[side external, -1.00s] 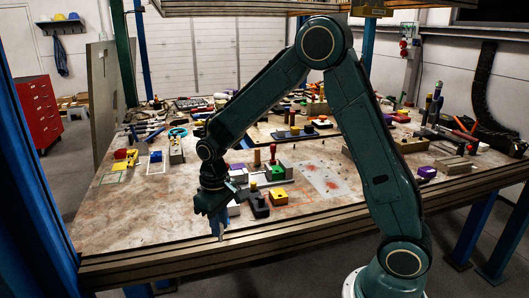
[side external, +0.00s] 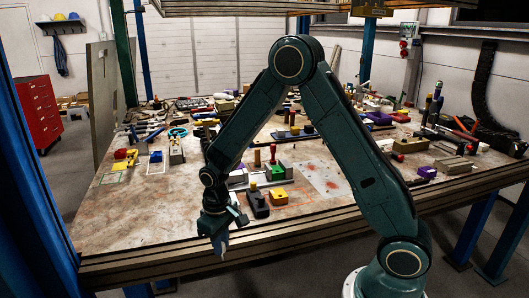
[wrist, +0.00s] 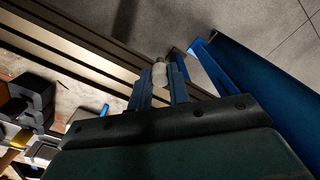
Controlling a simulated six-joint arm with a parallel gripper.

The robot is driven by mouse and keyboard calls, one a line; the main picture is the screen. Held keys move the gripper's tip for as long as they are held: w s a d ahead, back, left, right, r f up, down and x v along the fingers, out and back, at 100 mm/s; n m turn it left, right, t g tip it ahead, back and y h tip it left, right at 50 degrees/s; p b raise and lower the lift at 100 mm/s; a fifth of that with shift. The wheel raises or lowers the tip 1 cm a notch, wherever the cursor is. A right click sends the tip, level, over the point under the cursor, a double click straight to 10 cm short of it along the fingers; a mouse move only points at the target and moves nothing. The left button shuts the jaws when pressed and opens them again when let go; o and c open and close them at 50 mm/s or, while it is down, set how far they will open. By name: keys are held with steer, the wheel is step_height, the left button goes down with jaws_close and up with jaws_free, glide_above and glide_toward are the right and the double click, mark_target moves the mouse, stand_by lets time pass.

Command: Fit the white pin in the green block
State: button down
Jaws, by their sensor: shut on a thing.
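My gripper (side external: 220,246) hangs at the table's front edge, to the left of and nearer than the green block. In the wrist view, the white pin (wrist: 160,73) sits between the two fingers of my gripper (wrist: 162,82), which are shut on it, with floor and the front rail behind it. In the side view the pin is too small to make out. The green block (side external: 276,173) stands on the table near the middle, behind a yellow block. I cannot make out its hole, and I cannot pick it out in the wrist view.
A yellow block (side external: 278,197) and a dark block (side external: 257,204) stand in front of the green one. The front rail (side external: 150,262) runs along the table edge. The table's left front is mostly clear.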

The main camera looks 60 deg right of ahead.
steer(key=shift+r, duration=0.1)
step_height(320, 180, up, 16)
steer(key=w+d+n, duration=0.2)
steer(key=w+d, duration=0.2)
steer(key=d, duration=0.6)
steer(key=w+d+n, duration=0.3)
steer(key=d, duration=0.7)
steer(key=s+d+n, duration=0.2)
steer(key=d, duration=0.8)
steer(key=s+d+n, duration=0.2)
steer(key=d, duration=0.9)
steer(key=shift+s+a+f, duration=0.15)
steer(key=shift+f, duration=2.55)
steer(key=shift+f, duration=2.9)
